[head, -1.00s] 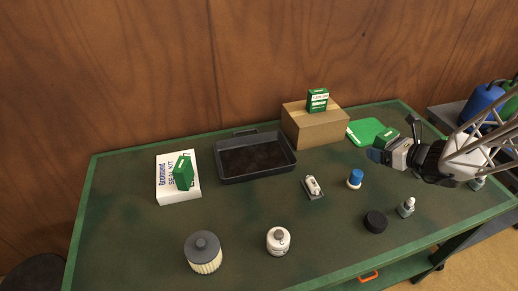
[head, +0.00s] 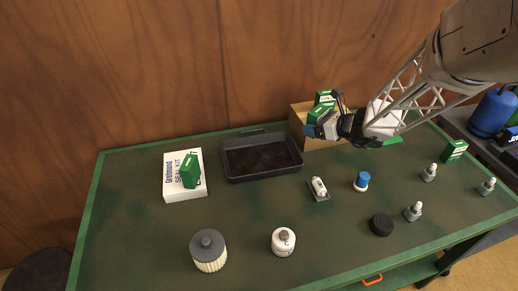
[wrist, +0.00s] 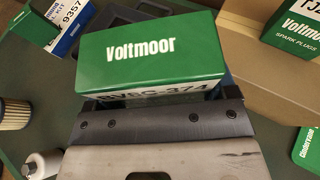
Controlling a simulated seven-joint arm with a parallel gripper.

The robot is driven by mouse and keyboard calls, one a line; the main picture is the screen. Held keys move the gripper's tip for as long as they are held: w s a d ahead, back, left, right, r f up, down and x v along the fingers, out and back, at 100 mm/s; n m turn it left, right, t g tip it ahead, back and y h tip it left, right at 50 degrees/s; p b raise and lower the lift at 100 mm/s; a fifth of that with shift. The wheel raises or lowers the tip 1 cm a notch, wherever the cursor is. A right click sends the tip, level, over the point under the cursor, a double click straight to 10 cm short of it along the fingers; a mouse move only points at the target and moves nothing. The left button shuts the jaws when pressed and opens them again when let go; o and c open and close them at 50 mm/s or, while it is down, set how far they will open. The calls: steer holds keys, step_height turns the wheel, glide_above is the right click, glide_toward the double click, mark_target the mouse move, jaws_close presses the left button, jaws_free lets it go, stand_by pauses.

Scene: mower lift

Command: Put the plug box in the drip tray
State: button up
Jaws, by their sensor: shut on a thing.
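A green plug box with white "Voltmoor" lettering (wrist: 140,50) is held in my gripper (head: 316,127), and it shows in the head view (head: 318,113). My gripper is shut on it, in the air in front of the cardboard box, right of the drip tray. The dark drip tray (head: 265,176) lies on the bench near its back edge and looks empty, with a dark stained floor. Another green box marked "Spark Plugs" (wrist: 297,30) stands on the cardboard box, partly hidden in the head view (head: 324,96).
The cardboard box (head: 299,121) stands right of the tray. A white seal-kit box (head: 172,186) with a green box (head: 190,171) on it lies left. A filter (head: 208,251), white bottle (head: 283,242), blue-capped bottle (head: 361,181) and black puck (head: 381,225) stand in front. Another green box (head: 454,150) stands right.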

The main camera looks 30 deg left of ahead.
steer(key=s+a+n+g, duration=0.1)
steer(key=s+a, duration=0.2)
steer(key=a, duration=0.6)
steer(key=s+a+n+g, duration=0.1)
steer(key=s+a+g, duration=0.15)
steer(key=a, duration=0.75)
glide_above(259, 156)
steer(key=shift+t, duration=0.45)
steer(key=shift+a+f, duration=0.1)
steer(key=shift+f, duration=2.6)
steer(key=shift+f, duration=0.15)
steer(key=shift+f, duration=2.95)
steer(key=shift+f, duration=1.9)
